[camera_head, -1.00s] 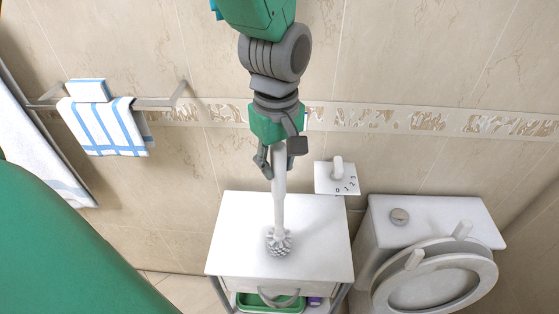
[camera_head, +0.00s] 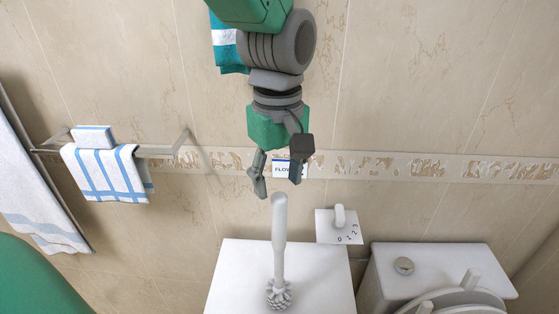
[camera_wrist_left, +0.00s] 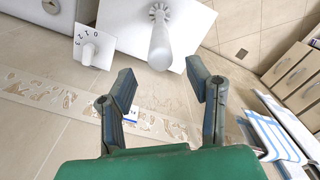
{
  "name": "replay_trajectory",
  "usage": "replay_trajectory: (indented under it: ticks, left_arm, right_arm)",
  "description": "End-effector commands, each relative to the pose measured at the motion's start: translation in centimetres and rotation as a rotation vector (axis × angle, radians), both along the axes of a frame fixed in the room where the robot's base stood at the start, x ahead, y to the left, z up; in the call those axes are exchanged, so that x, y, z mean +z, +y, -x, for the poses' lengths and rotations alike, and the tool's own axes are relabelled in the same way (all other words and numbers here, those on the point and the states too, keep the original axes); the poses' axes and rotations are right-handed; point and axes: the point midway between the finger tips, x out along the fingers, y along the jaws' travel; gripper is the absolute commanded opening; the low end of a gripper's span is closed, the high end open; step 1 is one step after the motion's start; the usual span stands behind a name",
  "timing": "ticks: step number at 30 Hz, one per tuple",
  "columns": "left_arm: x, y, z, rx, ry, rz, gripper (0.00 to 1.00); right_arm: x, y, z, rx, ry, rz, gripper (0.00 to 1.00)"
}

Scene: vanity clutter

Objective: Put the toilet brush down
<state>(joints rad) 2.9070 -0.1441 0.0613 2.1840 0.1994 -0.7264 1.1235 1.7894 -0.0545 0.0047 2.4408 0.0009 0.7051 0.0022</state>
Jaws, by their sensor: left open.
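The white toilet brush (camera_head: 279,240) stands upright, bristles down, on the white cabinet top (camera_head: 325,275) in the head view. My left gripper (camera_head: 276,180) is open and empty, just above the brush's handle end and apart from it. In the left wrist view the brush (camera_wrist_left: 159,45) shows beyond my open left gripper (camera_wrist_left: 160,88), with nothing between the fingers. My right gripper does not show in either view.
A white dial plate (camera_head: 339,226) is on the wall right of the brush. A toilet (camera_head: 425,265) stands at the right. A towel rail with a striped towel (camera_head: 108,172) is at the left. The cabinet top around the brush is clear.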

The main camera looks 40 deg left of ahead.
Motion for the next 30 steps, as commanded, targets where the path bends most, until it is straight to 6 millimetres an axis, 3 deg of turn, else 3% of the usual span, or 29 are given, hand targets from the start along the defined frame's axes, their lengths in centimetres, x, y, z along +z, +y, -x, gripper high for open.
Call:
replay_trajectory:
  ticks: [4, 9, 30]
  left_arm:
    - [2.6, -0.1, -0.1, -0.001, 0.0, 0.004, 0.45]
    - [3.9, -0.1, -0.2, 0.0, 0.001, 0.002, 0.45]
    - [4.0, 0.0, -0.1, 0.0, 0.001, -0.001, 0.45]
  right_arm:
    - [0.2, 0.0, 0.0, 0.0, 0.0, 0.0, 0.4]
    - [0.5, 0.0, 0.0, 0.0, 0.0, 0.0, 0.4]
    - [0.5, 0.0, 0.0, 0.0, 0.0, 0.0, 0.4]
